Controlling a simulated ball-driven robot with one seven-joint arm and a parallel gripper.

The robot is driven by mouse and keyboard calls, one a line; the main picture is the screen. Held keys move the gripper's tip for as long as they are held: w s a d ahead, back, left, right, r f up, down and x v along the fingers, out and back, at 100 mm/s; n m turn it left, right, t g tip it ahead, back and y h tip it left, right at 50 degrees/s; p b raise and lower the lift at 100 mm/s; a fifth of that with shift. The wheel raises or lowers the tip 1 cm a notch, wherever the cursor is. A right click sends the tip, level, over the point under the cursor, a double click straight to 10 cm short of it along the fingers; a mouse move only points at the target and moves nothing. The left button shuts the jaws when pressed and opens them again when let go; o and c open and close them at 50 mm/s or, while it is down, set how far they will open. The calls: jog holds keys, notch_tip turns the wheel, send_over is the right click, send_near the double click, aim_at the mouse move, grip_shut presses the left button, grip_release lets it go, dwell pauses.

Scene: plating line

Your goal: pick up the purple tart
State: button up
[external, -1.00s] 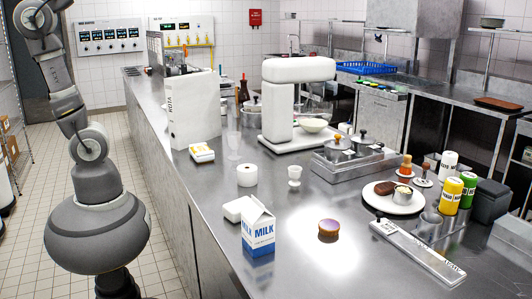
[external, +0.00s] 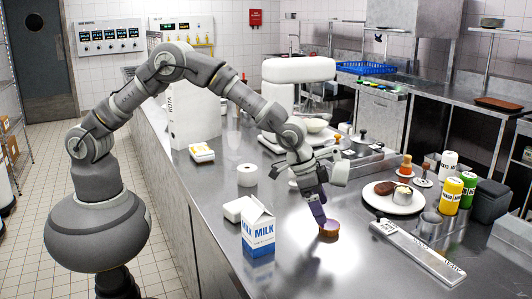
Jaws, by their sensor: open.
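The purple tart (external: 329,230) sits on the steel counter, right of the milk carton (external: 258,230). It is a small round tart with a brown crust, and part of its purple top is hidden behind my gripper. My gripper (external: 320,217) points down at the tart's upper left side, very close to it. The jaws are open, but the view is too small to show whether they are around the tart or touching it. The tart rests on the counter.
A white plate (external: 408,206) with food stands to the right, beside yellow and green bottles (external: 451,196). A long metal strip (external: 418,252) lies in front of it. A white roll (external: 247,175) stands behind the carton. The counter in front of the tart is clear.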

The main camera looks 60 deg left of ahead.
aim_at(328, 224)
jog(key=b+x, duration=0.2)
jog(key=x, duration=0.3)
jog(key=shift+d+f, duration=0.2)
jog(key=shift+d, duration=0.05)
jog(key=shift+r, duration=0.1)
jog(key=c, duration=0.8)
